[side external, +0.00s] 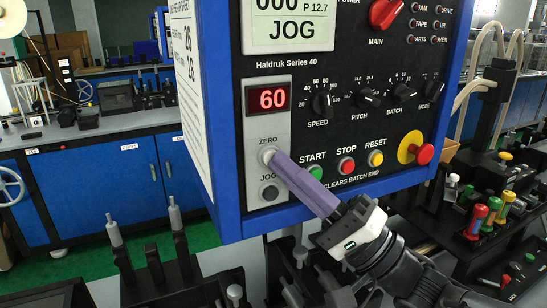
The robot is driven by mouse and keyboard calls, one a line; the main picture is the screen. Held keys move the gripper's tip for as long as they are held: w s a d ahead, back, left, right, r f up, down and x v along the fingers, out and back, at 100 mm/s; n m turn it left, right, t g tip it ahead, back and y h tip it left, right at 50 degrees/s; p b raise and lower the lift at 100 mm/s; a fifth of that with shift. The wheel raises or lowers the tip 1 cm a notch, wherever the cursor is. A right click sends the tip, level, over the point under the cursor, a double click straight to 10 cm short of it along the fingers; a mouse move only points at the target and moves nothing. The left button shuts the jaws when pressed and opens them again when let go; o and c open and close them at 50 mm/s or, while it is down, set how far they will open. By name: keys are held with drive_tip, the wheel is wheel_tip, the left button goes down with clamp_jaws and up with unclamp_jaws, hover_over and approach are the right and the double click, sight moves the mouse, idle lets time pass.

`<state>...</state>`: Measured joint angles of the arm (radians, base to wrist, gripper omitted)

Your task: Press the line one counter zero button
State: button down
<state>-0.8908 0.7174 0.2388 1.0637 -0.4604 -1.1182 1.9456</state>
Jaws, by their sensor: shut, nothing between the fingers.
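The control panel (351,119) is a black face in a blue frame, marked Haldruk Series 40. A grey strip on its left side holds a red counter display (267,98) reading 60. Below the display is the word ZERO, with a pale round button (266,154) under it, partly hidden by my fingers. A dark JOG button (269,191) sits lower on the same strip. My gripper (273,161) has its purple fingers shut with nothing between them. Its tips are at the ZERO button and appear to touch it; I cannot tell whether it is pushed in.
Green START (315,172), red STOP (346,166) and yellow RESET (375,159) buttons lie to the right. A red emergency stop (424,154) on yellow is farther right. Black knobs (368,96) are above. Coloured-handled tools (479,218) stand at the lower right.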

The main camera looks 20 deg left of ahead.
drive_tip(key=shift+s+d, duration=0.15)
drive_tip(key=s+d, duration=0.4)
drive_tip(key=shift+s, duration=0.15)
idle(0.5)
drive_tip(key=shift+d, duration=0.1)
idle(0.7)
